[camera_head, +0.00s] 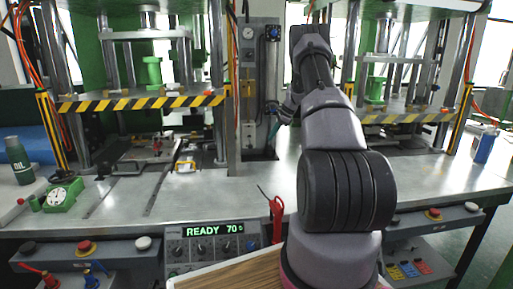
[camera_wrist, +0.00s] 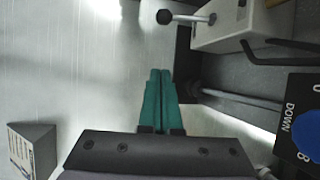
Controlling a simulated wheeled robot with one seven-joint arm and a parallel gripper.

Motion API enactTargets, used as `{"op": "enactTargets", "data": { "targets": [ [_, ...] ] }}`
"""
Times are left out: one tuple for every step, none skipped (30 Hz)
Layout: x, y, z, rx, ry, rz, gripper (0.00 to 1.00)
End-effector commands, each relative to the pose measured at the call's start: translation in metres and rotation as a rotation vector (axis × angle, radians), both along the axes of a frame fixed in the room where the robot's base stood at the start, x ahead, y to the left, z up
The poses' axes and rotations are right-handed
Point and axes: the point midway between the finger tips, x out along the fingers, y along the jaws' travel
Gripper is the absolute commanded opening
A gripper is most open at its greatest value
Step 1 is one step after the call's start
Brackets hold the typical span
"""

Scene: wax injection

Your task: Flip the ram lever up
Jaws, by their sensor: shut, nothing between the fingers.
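My gripper (camera_wrist: 160,74) is shut and empty, its two green fingers side by side in the wrist view. In the head view my gripper (camera_head: 274,131) is small and partly hidden by my arm, low in front of the grey column unit between the two presses. A short lever with a round black knob (camera_wrist: 165,17) sticks out from a light grey block (camera_wrist: 236,24) at the top of the wrist view. It looks like the ram lever. The fingertips point towards its side and are apart from it. In the head view I cannot make the lever out clearly.
A black panel marked DOWN with a blue knob (camera_wrist: 308,136) is at the right of the wrist view, beside a grey rod (camera_wrist: 236,98). The grey column (camera_head: 248,75) carries a gauge. Striped press plates (camera_head: 140,102) flank it. A dark wedge-shaped block (camera_wrist: 36,146) is at lower left.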

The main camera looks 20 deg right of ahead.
Motion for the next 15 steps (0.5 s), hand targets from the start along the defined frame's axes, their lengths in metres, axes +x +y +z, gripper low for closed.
{"op": "enactTargets", "data": {
  "targets": [
    [0.0, 0.0, -0.001, 0.0, 0.0, -0.001, 0.0],
    [0.0, 0.0, -0.001, 0.001, 0.001, -0.002, 0.0],
    [0.0, 0.0, 0.0, 0.0, 0.0, -0.001, 0.0],
    [0.0, 0.0, 0.0, 0.0, 0.0, -0.001, 0.0],
    [0.0, 0.0, 0.0, 0.0, 0.0, -0.001, 0.0],
    [0.0, 0.0, 0.0, 0.0, 0.0, -0.001, 0.0],
    [0.0, 0.0, 0.0, 0.0, 0.0, -0.001, 0.0],
    [0.0, 0.0, 0.0, 0.0, 0.0, -0.001, 0.0],
    [0.0, 0.0, -0.001, 0.0, 0.001, 0.0, 0.0],
    [0.0, 0.001, -0.002, 0.0, 0.001, 0.0, 0.0],
    [0.001, 0.001, -0.003, 0.0, 0.001, 0.0, 0.0],
    [0.002, 0.002, -0.006, 0.0, 0.001, 0.0, 0.0],
    [0.002, 0.004, -0.008, 0.001, 0.002, 0.001, 0.0],
    [0.004, 0.005, -0.011, 0.001, 0.002, 0.001, 0.0],
    [0.005, 0.007, -0.016, 0.001, 0.002, 0.002, 0.0]
  ]
}}
